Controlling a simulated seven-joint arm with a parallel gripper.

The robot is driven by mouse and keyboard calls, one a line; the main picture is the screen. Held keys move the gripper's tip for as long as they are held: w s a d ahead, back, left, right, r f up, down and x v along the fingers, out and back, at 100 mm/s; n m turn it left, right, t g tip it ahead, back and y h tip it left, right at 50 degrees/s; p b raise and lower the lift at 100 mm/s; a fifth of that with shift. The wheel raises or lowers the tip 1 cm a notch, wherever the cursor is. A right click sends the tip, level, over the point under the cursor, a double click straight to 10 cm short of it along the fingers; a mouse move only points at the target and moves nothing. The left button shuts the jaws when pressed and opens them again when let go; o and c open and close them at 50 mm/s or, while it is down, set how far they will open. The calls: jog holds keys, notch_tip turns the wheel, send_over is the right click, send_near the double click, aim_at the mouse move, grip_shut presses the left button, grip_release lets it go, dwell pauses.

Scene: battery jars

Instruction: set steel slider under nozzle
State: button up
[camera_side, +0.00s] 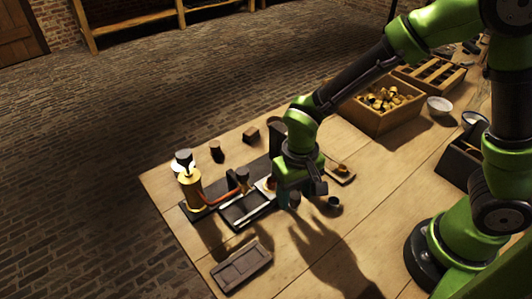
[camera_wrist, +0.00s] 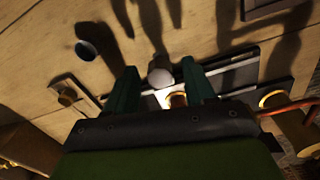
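The steel slider (camera_wrist: 158,97) is a bright plate with a copper-rimmed piece on it. In the wrist view it lies between my fingers, partly hidden by my gripper body. A round pale knob (camera_wrist: 160,76) also shows between the fingers, with gaps on both sides. My gripper (camera_wrist: 158,70) is open, its teal fingers apart. In the side view my gripper (camera_side: 292,197) is low at the right end of the rail fixture (camera_side: 250,212). The slider's pale edge (camera_side: 262,186) shows just left of it. The dark nozzle (camera_side: 242,176) stands over the rails, left of the slider.
A brass tank (camera_side: 190,190) with a red hose stands left of the nozzle. A dark tray (camera_side: 241,267) lies in front. Small blocks (camera_side: 251,135) stand behind, and a wooden crate of brass parts (camera_side: 380,112) is at back right. The front tabletop is mostly clear.

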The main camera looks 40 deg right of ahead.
grip_shut()
jog(key=shift+a, duration=0.1)
jog(key=a, duration=0.8)
jog(key=shift+a, duration=0.25)
grip_release()
jog(key=shift+o, duration=0.5)
jog(key=shift+d, duration=0.1)
